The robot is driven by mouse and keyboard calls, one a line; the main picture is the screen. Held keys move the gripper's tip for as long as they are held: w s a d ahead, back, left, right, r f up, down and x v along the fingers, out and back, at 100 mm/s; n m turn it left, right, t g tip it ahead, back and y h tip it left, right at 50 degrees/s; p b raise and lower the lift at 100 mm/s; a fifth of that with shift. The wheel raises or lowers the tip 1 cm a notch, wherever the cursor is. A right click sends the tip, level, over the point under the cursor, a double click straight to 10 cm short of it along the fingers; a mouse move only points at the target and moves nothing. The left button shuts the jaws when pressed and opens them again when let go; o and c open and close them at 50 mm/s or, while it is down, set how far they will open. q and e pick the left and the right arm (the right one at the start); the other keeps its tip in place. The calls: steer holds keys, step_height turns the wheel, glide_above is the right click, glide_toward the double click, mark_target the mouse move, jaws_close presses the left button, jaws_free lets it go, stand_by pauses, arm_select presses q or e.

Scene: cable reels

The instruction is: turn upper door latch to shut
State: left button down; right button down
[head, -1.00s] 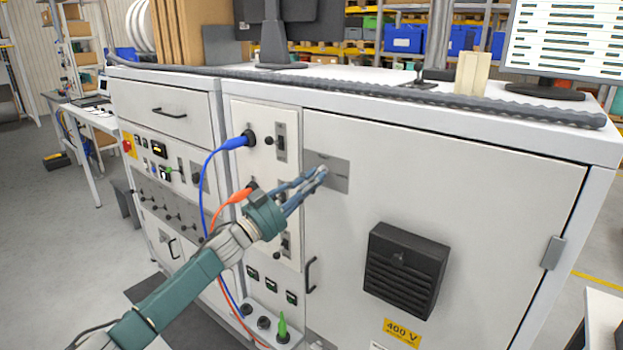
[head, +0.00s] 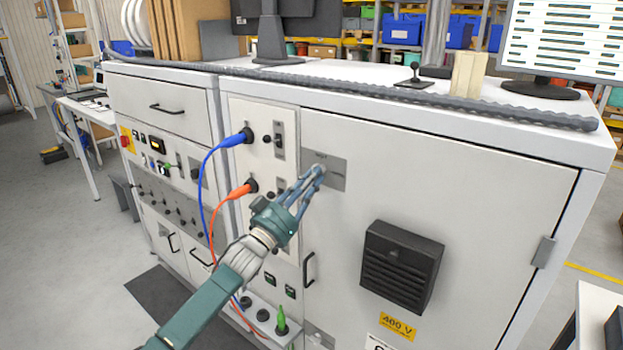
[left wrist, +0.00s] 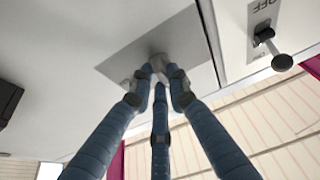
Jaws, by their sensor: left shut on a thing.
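The white cabinet door (head: 470,220) is closed. The upper door latch sits on a grey plate (head: 338,182) at the door's upper left corner. The plate also shows in the left wrist view (left wrist: 190,40). My left gripper (head: 317,170) has its blue fingers together at the latch. In the left wrist view, the fingertips (left wrist: 159,72) are shut around a small grey latch knob (left wrist: 156,59) on the plate. The fingers hide most of the knob, so I cannot tell its angle. My right gripper is out of view.
A switch panel with blue (head: 236,140) and orange (head: 241,191) plugs and hanging cables is left of the door. A black handle (head: 309,270) and a black vent box (head: 400,265) are on the door. A lower grey plate (head: 319,335) shows below.

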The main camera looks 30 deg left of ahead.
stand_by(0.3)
arm_select(q)
steer(key=c, duration=1.7)
jaws_free()
steer(key=shift+o, duration=0.2)
steer(key=v, duration=1.2)
steer(key=shift+w+f, duration=0.1)
